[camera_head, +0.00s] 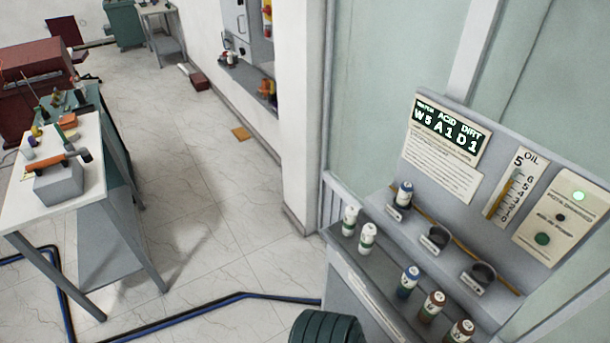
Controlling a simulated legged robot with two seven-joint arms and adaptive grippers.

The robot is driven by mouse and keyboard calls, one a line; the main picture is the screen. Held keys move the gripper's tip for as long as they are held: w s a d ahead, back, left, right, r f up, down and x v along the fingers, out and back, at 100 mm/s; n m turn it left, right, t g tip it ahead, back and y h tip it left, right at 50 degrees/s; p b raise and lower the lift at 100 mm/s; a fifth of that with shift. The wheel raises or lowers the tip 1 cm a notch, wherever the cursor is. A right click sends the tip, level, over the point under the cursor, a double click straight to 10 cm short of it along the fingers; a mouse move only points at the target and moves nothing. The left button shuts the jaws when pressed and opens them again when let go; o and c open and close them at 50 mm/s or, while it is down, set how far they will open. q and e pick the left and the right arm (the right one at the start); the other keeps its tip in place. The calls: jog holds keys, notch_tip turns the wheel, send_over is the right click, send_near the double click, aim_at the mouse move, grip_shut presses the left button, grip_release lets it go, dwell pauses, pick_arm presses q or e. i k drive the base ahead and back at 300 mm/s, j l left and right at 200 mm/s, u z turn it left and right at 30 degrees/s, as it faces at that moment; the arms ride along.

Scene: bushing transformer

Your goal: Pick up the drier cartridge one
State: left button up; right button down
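Several small bottle-like cartridges with white caps stand at the grey panel unit on the right. Two pale ones, a left one (350,220) and a right one (367,239), stand on the lower ledge. Further right on this ledge are a blue cartridge (408,283) and two brown-red ones, one nearer the middle (431,307) and one at the bottom edge (459,333). Another dark-bodied cartridge (404,195) sits upright in the leftmost holder. I cannot read which is drier cartridge one. Neither of my grippers is in view.
Two empty-looking round holders, a middle one (435,237) and a right one (480,275), are on the upper shelf. A display panel (447,132) stands behind. A dark green ribbed object (326,328) is at the bottom edge. Blue-black floor piping (190,317) crosses otherwise clear tiles.

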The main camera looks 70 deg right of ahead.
aim_at(405, 193)
jog(key=z, duration=3.25)
jog(key=i+j+z, duration=0.25)
jog(key=j, duration=0.2)
